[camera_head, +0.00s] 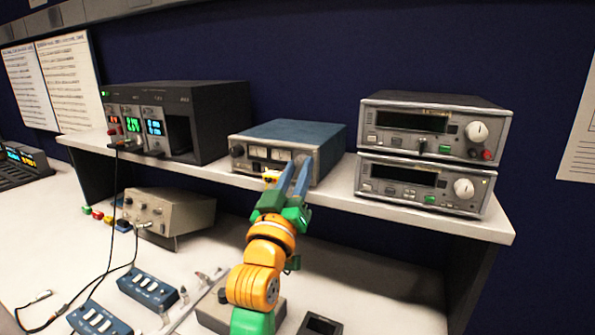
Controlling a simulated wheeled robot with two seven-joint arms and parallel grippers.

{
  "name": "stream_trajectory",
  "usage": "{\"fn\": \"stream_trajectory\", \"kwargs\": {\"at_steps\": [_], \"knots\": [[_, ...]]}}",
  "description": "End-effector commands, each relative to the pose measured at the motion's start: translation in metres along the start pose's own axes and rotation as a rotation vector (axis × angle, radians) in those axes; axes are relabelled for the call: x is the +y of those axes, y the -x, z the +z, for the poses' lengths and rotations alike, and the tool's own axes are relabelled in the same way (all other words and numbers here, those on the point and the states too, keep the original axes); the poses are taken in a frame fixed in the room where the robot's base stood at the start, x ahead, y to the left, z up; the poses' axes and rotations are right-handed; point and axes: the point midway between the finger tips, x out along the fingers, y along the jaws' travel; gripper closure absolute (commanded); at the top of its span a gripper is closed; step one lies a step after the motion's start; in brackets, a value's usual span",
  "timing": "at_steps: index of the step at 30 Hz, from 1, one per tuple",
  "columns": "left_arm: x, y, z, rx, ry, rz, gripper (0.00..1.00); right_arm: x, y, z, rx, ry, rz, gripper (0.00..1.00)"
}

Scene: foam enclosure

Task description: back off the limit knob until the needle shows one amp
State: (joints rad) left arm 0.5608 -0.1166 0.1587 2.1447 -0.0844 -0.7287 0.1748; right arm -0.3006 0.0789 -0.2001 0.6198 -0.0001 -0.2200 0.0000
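A power supply with a blue top (291,132) stands on the shelf, its grey front facing me. The fingers stand a little apart. They hide whatever knob is there, so I cannot tell whether they touch or grip it. My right gripper is not in view.
A black instrument (213,119) with lit displays stands left on the shelf (340,193); two stacked grey instruments (435,127) stand right. Below are a beige box (168,212), cables and blue switch boxes (148,289). The shelf's front edge runs beneath my gripper.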

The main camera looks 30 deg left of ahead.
Motion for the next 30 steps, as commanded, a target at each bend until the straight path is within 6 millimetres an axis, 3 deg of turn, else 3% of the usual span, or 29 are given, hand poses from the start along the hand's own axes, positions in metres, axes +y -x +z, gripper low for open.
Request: {"fn": "stream_trajectory", "kwargs": {"at_steps": [5,11,20,21,30], "knots": [[0.0,0.0,0.0,0.0,0.001,0.0,1.0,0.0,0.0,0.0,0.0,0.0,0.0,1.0],[0.003,-0.002,-0.003,-0.006,0.116,-0.048,1.0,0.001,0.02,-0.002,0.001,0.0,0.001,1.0],[0.001,0.0,0.0,-0.003,0.13,-0.056,1.0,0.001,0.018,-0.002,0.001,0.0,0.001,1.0],[0.001,0.0,0.0,-0.003,0.13,-0.056,0.58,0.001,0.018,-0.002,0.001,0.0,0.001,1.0],[0.001,0.0,0.0,-0.003,0.13,-0.056,0.56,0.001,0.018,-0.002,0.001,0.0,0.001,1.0]]}}
